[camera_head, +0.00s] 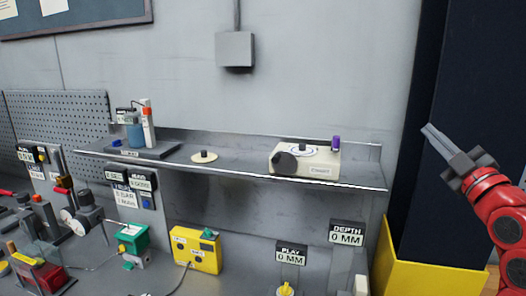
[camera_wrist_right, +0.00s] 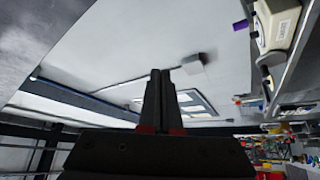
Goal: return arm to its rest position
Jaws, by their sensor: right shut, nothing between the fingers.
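My right gripper (camera_head: 430,133) is at the right side of the head view, on my red arm, raised in front of a dark panel. Its fingers are together and hold nothing. In the right wrist view the gripper (camera_wrist_right: 161,74) points up the picture with its two fingers side by side. It is apart from the shelf and everything on it. My left gripper does not show in either view.
A metal shelf (camera_head: 235,170) bears a cream device (camera_head: 318,168) with a black knob and a purple part. Yellow (camera_head: 196,249) and green (camera_head: 132,238) boxes stand lower left. The space around the gripper looks clear.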

